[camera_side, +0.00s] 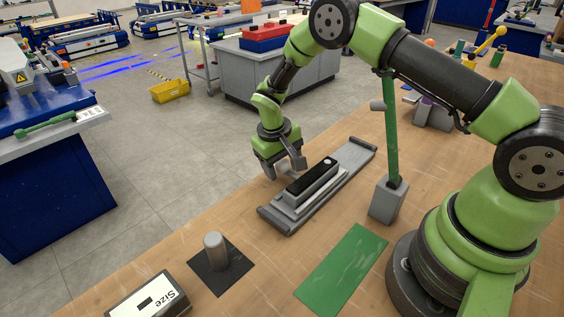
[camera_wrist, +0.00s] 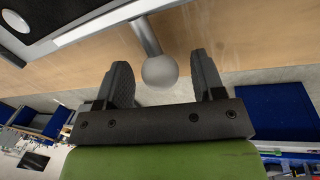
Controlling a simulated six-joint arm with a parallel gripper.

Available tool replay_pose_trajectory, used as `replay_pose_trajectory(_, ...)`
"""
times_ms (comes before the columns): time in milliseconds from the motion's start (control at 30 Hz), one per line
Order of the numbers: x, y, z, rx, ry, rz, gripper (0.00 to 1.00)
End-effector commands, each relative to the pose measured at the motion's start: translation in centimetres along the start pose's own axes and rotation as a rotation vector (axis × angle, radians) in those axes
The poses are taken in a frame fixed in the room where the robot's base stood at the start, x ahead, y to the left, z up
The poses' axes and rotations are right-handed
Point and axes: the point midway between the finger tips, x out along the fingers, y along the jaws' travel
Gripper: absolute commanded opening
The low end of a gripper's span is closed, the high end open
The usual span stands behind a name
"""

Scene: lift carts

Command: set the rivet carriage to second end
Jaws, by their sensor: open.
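The rivet carriage (camera_side: 312,183) is a black-topped block on a pale grey base. It sits on a long grey rail (camera_side: 352,157), nearer the rail's lower-left end in the side view. In the wrist view the carriage (camera_wrist: 60,12) fills the top left, and a grey rod with a round knob (camera_wrist: 159,71) sticks out from it. My gripper (camera_side: 286,171) is at the carriage's far-left side, pointing down. In the wrist view its two dark fingers (camera_wrist: 161,62) are apart, with the knob seen between them. Whether a finger touches the knob I cannot tell.
A green post on a grey block (camera_side: 386,200) stands right of the rail.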

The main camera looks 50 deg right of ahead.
Motion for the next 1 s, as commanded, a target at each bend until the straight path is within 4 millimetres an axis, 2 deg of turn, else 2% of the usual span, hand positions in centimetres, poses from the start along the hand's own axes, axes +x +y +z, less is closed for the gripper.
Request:
replay_pose_trajectory(200, 0.0, 0.0, 0.0, 0.0, 0.0, 0.0, 0.62)
replay_pose_trajectory(400, 0.0, 0.0, 0.0, 0.0, 0.0, 0.0, 0.17)
replay_pose_trajectory(467, 0.0, 0.0, 0.0, 0.0, 0.0, 0.0, 0.03)
replay_pose_trajectory(500, 0.0, 0.0, 0.0, 0.0, 0.0, 0.0, 0.0)
replay_pose_trajectory(633, 0.1, 0.5, -0.1, 0.002, 0.0, 0.0, 0.0)
replay_pose_trajectory(833, 0.6, 3.2, -0.7, 0.004, 0.0, 0.0, 0.0)
replay_pose_trajectory(1000, 0.6, 3.4, -0.7, -0.001, 0.001, 0.0, 0.0)
